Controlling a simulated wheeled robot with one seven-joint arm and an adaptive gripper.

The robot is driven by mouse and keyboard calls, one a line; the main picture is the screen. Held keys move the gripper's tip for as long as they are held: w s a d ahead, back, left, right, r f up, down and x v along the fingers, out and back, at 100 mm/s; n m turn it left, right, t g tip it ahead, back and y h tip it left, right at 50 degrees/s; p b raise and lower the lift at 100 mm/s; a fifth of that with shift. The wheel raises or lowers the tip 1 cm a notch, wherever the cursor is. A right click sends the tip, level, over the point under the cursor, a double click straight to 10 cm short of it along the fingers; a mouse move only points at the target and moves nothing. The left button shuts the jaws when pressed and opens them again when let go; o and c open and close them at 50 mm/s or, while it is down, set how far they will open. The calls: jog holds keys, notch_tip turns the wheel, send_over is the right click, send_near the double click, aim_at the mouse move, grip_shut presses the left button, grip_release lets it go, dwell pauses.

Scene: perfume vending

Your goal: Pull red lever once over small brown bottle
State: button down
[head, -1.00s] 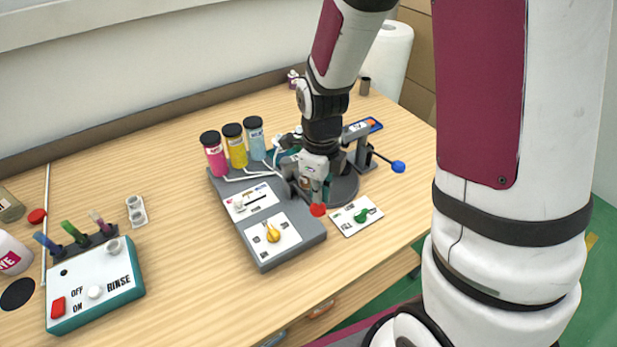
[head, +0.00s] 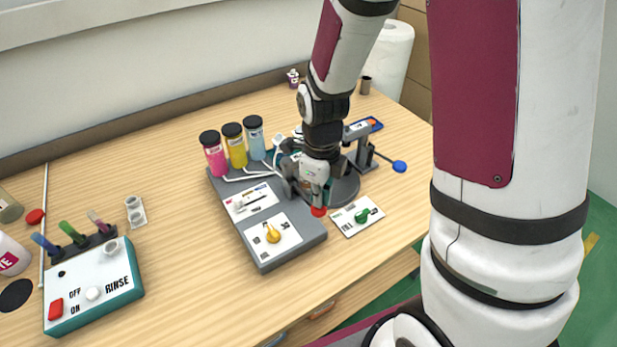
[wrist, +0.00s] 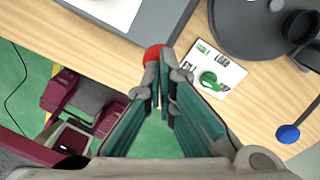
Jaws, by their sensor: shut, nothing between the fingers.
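The red lever's round knob (head: 318,211) shows just below my gripper (head: 312,196) in the head view. In the wrist view the red knob (wrist: 153,53) sits at the tips of my gripper (wrist: 160,68), which is shut with nothing between the fingers. The fingertips are at or very near the knob; I cannot tell whether they touch. The lever's shaft is mostly hidden by the gripper. The small brown bottle cannot be made out in either view.
The grey dispenser (head: 290,250) carries pink, yellow and blue bottles and a yellow knob (head: 273,233). A card with a green knob (head: 362,214) lies to its right. A blue-knobbed lever (head: 399,166) sticks out farther right. A rinse box (head: 120,290) stands at left.

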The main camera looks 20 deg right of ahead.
aim_at(319, 211)
jog(key=shift+f+b, duration=1.25)
jog(key=shift+f, duration=1.4)
jog(key=shift+r, duration=0.15)
jog(key=shift+s+r+p, duration=0.1)
jog(key=shift+r+p, duration=0.95)
jog(key=shift+r, duration=0.15)
jog(key=shift+r+p, duration=2.2)
jog(key=shift+r, duration=1.25)
